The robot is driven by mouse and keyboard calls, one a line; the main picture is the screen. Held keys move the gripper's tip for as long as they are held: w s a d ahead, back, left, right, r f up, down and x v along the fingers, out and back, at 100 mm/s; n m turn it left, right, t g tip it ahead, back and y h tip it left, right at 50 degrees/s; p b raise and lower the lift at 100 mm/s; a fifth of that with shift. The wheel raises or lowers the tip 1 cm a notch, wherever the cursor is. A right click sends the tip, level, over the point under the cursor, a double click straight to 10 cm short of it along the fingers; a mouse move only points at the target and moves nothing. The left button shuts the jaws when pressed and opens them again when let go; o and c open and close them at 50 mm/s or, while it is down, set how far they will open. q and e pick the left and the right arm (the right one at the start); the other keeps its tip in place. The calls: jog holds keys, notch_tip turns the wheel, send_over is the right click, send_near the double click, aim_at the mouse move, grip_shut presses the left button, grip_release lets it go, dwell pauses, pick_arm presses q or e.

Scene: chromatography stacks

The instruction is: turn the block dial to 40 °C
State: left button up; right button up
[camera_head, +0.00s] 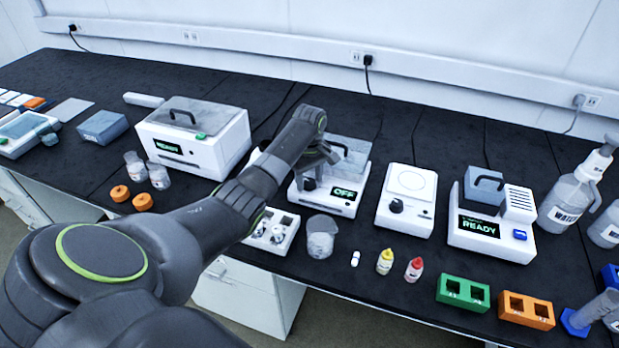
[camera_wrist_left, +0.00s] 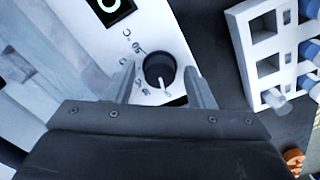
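The block heater (camera_head: 335,205) is a white box with a grey lid and a dark display (camera_head: 344,193) reading OFF. In the head view my left gripper (camera_head: 310,175) is at the block's front left, largely covering the dial. My right gripper is not in view.
A white rack with blue-capped vials (camera_wrist_left: 270,50) stands close to the block. A beaker (camera_head: 320,238) stands in front of it.

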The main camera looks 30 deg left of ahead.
pick_arm(q)
jog(key=c, duration=0.8)
jog(key=shift+r+m+p, duration=0.25)
jog(key=shift+m+p, duration=1.15)
jog(key=shift+p, duration=0.2)
jog(key=shift+c, duration=0.2)
jog(key=shift+m+p, duration=0.7)
jog(key=shift+m, duration=0.2)
jog(key=m+p, duration=0.1)
jog(key=m, duration=0.1)
jog(key=shift+m, duration=0.3)
jog(key=m+p, duration=0.1)
jog(key=m, duration=0.1)
jog(key=shift+w+f+m, duration=0.1)
jog(key=shift+m, duration=0.3)
jog(key=m+p, duration=0.1)
jog(key=m, duration=0.2)
jog(key=shift+m, duration=0.3)
jog(key=m+p, duration=0.1)
jog(key=m, duration=0.5)
